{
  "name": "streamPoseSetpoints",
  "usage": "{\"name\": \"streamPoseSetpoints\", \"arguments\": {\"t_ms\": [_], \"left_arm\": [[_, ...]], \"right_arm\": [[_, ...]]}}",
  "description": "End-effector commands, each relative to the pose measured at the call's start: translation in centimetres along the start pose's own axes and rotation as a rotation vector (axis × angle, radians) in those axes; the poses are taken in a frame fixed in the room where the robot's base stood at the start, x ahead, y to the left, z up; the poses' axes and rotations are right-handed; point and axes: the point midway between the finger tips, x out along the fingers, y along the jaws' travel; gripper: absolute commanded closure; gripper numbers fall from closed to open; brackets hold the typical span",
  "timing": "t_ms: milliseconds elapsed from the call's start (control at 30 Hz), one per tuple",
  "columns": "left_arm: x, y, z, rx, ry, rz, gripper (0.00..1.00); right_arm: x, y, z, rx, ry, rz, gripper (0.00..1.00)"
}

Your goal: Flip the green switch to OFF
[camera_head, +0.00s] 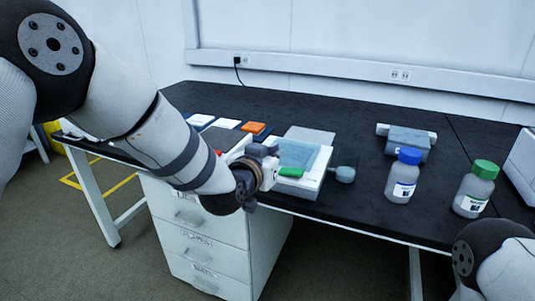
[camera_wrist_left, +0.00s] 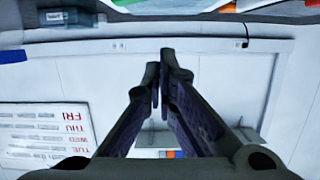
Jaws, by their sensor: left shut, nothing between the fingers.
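The green switch (camera_head: 291,172) is a small green piece on the front edge of a white device (camera_head: 312,182) with a pale blue top. Its setting is too small to tell. My left gripper (camera_head: 266,157) is just left of the switch in the head view, near the device's front left corner; whether it touches is not clear. In the left wrist view its two dark fingers (camera_wrist_left: 164,75) are closed together with nothing between them. The switch cannot be made out for sure in that view. My right gripper is out of view.
The device stands on a black bench (camera_head: 350,208) above white drawers (camera_head: 205,240). A blue-capped bottle (camera_head: 402,180) and a green-capped bottle (camera_head: 473,192) stand to the right. An orange item (camera_head: 253,127) lies behind. A calendar (camera_wrist_left: 45,130) shows upside down in the wrist view.

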Motion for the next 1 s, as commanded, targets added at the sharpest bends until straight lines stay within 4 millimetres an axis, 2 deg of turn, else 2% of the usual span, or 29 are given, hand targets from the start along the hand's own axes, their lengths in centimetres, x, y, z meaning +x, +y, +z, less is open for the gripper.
{"name": "streamPoseSetpoints", "arguments": {"t_ms": [33, 100, 233, 600, 667, 767, 833, 867, 900, 967, 1000], "left_arm": [[-1.2, -0.1, -0.5, 0.002, 0.004, -0.001, 1.00], [-2.4, -0.2, -0.4, 0.001, 0.003, -0.002, 1.00], [-3.8, -0.2, -0.1, 0.001, 0.002, -0.002, 1.00], [-4.2, -0.2, 0.2, -0.001, -0.001, -0.001, 1.00], [-4.3, -0.3, 0.8, -0.003, -0.014, -0.002, 1.00], [-5.5, -0.7, 5.3, -0.025, -0.116, -0.005, 1.00], [-7.6, -1.2, 11.1, -0.055, -0.249, -0.012, 1.00], [-8.8, -1.4, 13.8, -0.070, -0.315, -0.017, 1.00], [-10.8, -1.6, 17.4, -0.090, -0.405, -0.022, 1.00], [-14.2, -1.7, 22.4, -0.121, -0.538, -0.033, 1.00], [-16.8, -1.8, 25.5, -0.142, -0.627, -0.043, 1.00]], "right_arm": [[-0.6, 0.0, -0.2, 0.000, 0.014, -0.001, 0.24], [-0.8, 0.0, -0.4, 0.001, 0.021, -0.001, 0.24], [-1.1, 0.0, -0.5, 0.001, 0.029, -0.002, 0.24], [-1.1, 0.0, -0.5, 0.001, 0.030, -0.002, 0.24], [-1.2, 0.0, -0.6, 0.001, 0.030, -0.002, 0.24], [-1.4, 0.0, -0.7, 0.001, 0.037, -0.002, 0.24], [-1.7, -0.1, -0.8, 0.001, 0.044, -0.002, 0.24], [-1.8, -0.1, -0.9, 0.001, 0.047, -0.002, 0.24], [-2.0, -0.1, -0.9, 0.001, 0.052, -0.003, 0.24], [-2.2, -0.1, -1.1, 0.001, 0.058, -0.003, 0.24], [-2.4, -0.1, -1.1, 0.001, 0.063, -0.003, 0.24]]}}
